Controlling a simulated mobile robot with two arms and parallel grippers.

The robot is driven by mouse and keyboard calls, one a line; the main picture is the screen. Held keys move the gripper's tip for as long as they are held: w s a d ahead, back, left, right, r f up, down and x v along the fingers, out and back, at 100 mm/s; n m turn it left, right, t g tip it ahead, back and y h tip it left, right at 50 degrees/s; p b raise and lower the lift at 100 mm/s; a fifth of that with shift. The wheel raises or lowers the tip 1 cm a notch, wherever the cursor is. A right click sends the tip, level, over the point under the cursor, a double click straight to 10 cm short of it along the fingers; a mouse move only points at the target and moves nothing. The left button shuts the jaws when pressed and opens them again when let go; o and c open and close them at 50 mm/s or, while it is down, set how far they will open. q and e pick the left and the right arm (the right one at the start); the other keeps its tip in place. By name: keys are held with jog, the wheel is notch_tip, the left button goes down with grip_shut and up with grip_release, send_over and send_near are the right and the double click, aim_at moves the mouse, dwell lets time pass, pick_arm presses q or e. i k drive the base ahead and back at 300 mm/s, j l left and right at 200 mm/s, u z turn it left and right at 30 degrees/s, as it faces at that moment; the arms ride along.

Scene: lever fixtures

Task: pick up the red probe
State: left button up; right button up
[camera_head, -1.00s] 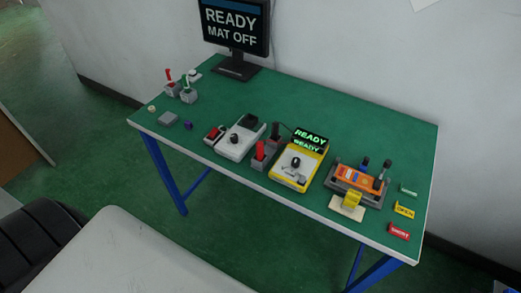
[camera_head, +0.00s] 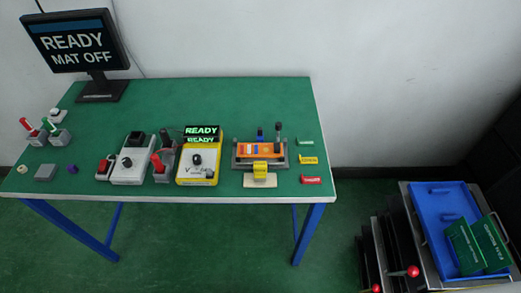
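A red probe-like stick (camera_head: 157,162) stands tilted in a grey holder (camera_head: 162,177) on the green table, just left of a yellow meter (camera_head: 198,165). A black stick (camera_head: 167,140) stands in a similar holder right behind it. The meter's display reads READY. Neither of my grippers is in view, so nothing of mine is seen touching the red probe.
A white device (camera_head: 133,165) stands left of the probe. An orange fixture (camera_head: 259,151) with a yellow block is to the right. Red-handled (camera_head: 27,126) and green-handled (camera_head: 48,126) tools are at the left. A monitor (camera_head: 76,42) stands behind. A cart with a blue tray (camera_head: 432,220) is at the right.

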aim_at(158, 166)
jog(key=i+l+u, duration=0.45)
jog(key=l, duration=0.3)
jog(key=l+u, duration=0.25)
jog(key=l, duration=0.15)
